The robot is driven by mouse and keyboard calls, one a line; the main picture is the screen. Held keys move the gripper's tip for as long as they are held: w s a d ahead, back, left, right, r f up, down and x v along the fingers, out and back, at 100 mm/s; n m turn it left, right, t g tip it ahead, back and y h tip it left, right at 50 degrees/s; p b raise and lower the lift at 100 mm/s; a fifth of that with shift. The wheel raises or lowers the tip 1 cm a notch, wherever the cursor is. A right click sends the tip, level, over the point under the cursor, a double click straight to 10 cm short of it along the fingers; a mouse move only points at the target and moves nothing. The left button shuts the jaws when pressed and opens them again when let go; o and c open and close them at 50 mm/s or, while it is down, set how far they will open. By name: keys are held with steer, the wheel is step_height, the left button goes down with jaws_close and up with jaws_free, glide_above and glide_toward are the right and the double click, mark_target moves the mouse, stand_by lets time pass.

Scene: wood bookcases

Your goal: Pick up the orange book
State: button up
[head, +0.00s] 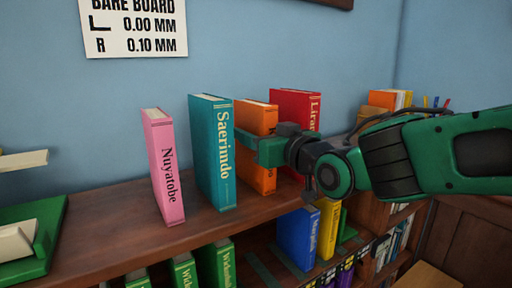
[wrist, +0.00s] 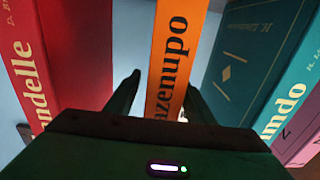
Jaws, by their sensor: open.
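The orange book (head: 262,180) stands upright on the top shelf, between a teal book and a red book. In the head view, my gripper (head: 243,140) and arm cover part of it. In the wrist view, the orange book's spine (wrist: 172,60) with black lettering shows between my two gripper fingers (wrist: 158,95). The fingers are open, one to each side of the spine. A gap shows between the left finger and the spine; whether the right finger touches the book cannot be told.
The teal book (head: 212,150) stands close by, with a pink book (head: 163,165) farther left. The red book (head: 290,97) is on the other side. Blue (head: 297,238) and yellow (head: 328,228) books stand lower down. A green object (head: 30,240) sits at the far left.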

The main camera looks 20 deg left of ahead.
steer(key=shift+w+a, duration=0.1)
steer(key=shift+a, duration=0.05)
jaws_close()
steer(key=shift+r, duration=0.1)
